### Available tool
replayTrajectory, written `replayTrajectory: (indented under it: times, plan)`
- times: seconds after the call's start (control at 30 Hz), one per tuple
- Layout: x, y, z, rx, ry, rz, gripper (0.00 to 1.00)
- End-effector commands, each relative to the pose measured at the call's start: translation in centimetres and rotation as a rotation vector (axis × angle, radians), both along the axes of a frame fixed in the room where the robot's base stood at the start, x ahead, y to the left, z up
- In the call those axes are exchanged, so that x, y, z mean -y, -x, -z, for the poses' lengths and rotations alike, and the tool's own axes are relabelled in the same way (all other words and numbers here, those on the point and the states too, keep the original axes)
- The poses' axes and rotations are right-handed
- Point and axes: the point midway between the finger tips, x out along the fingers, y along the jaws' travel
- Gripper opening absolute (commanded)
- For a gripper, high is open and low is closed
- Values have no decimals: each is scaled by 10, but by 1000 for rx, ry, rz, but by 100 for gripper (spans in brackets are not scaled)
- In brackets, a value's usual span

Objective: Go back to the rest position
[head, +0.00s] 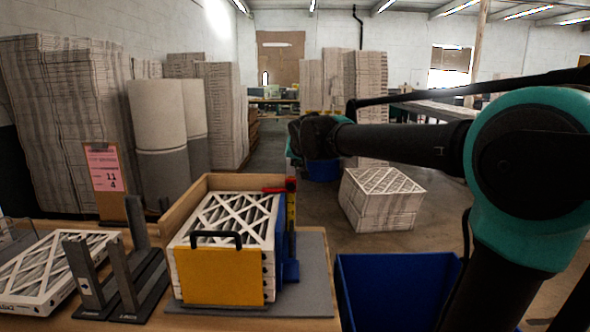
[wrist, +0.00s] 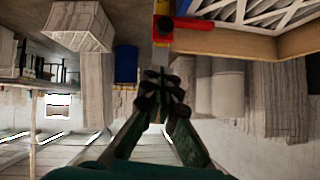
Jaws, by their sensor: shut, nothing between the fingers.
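My gripper (wrist: 160,88) shows in the wrist view with its fingertips together and nothing between them. In the head view my arm reaches in from the right and ends in a dark mass above the floor beyond the table; the fingers cannot be made out there. The gripper is apart from the open box of filters (head: 221,221), which stands on the table with a yellow panel (head: 219,276) with a black handle at its front. In the wrist view, which looks upside down, the box's wooden side (wrist: 225,40) is at the top right.
A red and yellow upright tool (head: 290,205) stands at the box's right side. A blue bin (head: 395,290) is at the front right, below my arm. A filter stack (head: 380,198) stands on the floor. Grey brackets (head: 122,272) and a loose filter (head: 45,270) are at the left.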

Motion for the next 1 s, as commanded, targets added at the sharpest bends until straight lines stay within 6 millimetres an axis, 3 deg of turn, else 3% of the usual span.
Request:
replayTrajectory:
  times: [0.2,0.33,0.47,0.7,0.9,1.0]
  plan:
    - [5,13,-4,-5,3,3,0]
    - [30,26,25,-44,28,21,0]
    - [75,57,84,-124,72,45,0]
    - [150,150,203,-310,137,58,0]
    - [187,244,287,-455,155,33,0]
    - [195,283,317,-508,156,13,0]
